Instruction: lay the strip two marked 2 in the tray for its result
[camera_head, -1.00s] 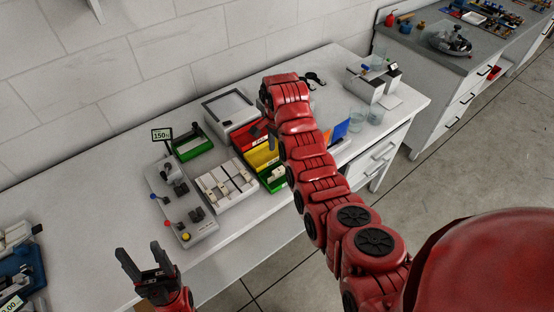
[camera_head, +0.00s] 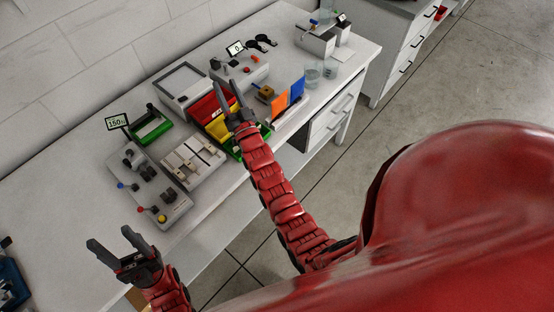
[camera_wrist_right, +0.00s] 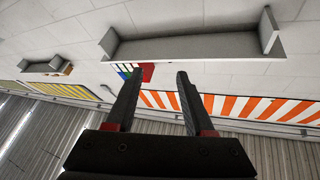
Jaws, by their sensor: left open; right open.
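A pale rack (camera_head: 181,177) on the bench holds several light strips (camera_head: 192,160); their numbers are too small to read, so I cannot tell which is strip two. Just right of it stand stepped result trays: red (camera_head: 203,108), yellow (camera_head: 216,131) and green (camera_head: 232,151). My right gripper (camera_head: 229,92) is open and empty, fingers pointing up, in front of the trays in the picture and partly covering them. In the right wrist view the same gripper (camera_wrist_right: 155,85) has nothing between its fingers. My left gripper (camera_head: 110,237) is open and empty near the bench's front edge.
A grey device with knobs (camera_head: 150,185) and a 150 display (camera_head: 117,122) stands left of the rack. A green bin (camera_head: 152,130) and a box with a grey panel (camera_head: 183,86) are behind. Orange and blue panels (camera_head: 288,98) stand right.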

